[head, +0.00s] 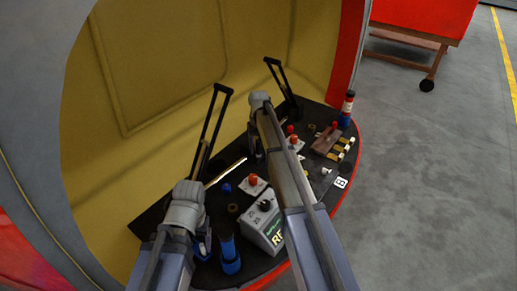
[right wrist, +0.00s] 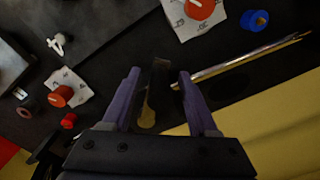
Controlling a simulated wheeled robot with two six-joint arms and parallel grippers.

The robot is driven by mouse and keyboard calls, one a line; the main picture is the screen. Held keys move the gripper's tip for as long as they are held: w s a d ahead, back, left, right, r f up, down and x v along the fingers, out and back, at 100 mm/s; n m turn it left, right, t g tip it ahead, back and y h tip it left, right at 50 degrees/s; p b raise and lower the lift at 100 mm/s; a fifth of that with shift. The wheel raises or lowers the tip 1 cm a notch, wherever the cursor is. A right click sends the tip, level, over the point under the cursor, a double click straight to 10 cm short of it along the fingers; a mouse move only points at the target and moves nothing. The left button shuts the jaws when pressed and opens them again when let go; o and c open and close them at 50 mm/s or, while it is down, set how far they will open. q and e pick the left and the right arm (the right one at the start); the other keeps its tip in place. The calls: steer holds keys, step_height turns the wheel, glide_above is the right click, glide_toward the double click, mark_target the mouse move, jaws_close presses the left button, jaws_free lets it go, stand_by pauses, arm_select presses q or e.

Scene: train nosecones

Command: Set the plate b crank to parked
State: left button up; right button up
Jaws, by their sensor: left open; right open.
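One white plate with a red knob (head: 253,180) lies on the black desk; another red-knobbed plate (head: 293,142) is farther right, partly behind my right arm. A metal rod (head: 226,171) runs beside my right gripper (head: 258,152); it also shows in the right wrist view (right wrist: 240,63). My right gripper (right wrist: 157,85) is open, with a dark, yellow-ended shape between its fingers, contact unclear. My left gripper (head: 203,240) is open over the desk's near left part, its fingers mostly hidden.
A grey box with a black knob (head: 265,220) and a blue cylinder (head: 230,256) stand near my arms. Two black frame-like levers (head: 210,125) (head: 282,84) rise along the yellow wall. Grey floor lies beyond.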

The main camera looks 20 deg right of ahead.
jaws_close()
stand_by(1.3)
